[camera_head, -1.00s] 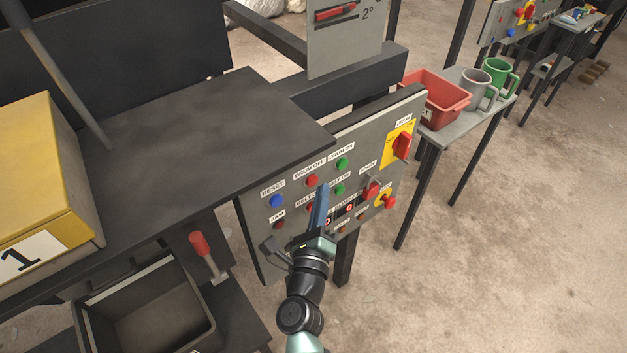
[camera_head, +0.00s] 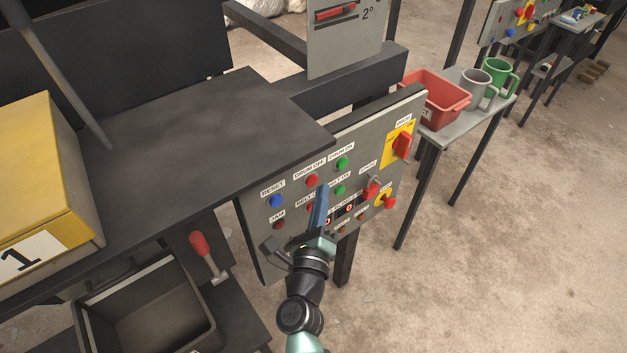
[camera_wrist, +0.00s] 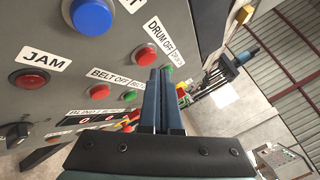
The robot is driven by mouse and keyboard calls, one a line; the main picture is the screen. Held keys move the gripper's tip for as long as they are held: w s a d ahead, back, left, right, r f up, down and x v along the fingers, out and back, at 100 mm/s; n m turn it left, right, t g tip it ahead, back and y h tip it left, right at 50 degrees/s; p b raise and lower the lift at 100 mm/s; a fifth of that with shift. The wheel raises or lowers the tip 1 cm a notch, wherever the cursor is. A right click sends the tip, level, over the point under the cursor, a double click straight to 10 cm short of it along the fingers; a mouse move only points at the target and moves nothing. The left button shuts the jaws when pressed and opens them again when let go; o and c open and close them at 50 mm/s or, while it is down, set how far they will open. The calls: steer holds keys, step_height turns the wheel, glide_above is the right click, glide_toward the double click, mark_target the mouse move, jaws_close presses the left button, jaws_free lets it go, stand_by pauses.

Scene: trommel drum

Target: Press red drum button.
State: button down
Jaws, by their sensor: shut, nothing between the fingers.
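The red drum off button (camera_head: 312,181) is on the grey control panel (camera_head: 262,237), under its DRUM OFF label. In the wrist view the same red drum button (camera_wrist: 145,57) shows just left of the tips of my gripper (camera_wrist: 160,74). My gripper (camera_head: 320,190) is shut and empty, its blue fingers pointing up along the panel front. In the head view the tips appear just right of and below the button. I cannot tell whether they touch it. The fingers hide part of the belt off button in the head view.
The panel also has a blue reset button (camera_head: 276,201), a green drum on button (camera_head: 342,164), a red jam light (camera_wrist: 31,80) and a red rotary switch (camera_head: 402,146). A black tabletop (camera_head: 200,140) overhangs at left. A side table holds a red bin (camera_head: 440,100) and mugs.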

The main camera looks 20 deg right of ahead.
steer(key=shift+w, duration=0.15)
steer(key=shift+w+a, duration=0.15)
steer(key=shift+w, duration=0.15)
steer(key=shift+w+a, duration=0.15)
steer(key=shift+w, duration=0.25)
stand_by(0.8)
steer(key=shift+s, duration=0.1)
steer(key=shift+s+d, duration=0.3)
steer(key=shift+s, duration=0.45)
steer(key=shift+s+d+b, duration=0.15)
steer(key=shift+s+d, duration=0.15)
steer(key=shift+s, duration=0.5)
steer(key=shift+s+d+b, duration=0.1)
steer(key=shift+s+d, duration=0.15)
steer(key=shift+s, duration=0.5)
steer(key=shift+s+d+b, duration=0.15)
steer(key=shift+s+d, duration=0.15)
steer(key=shift+s, duration=0.5)
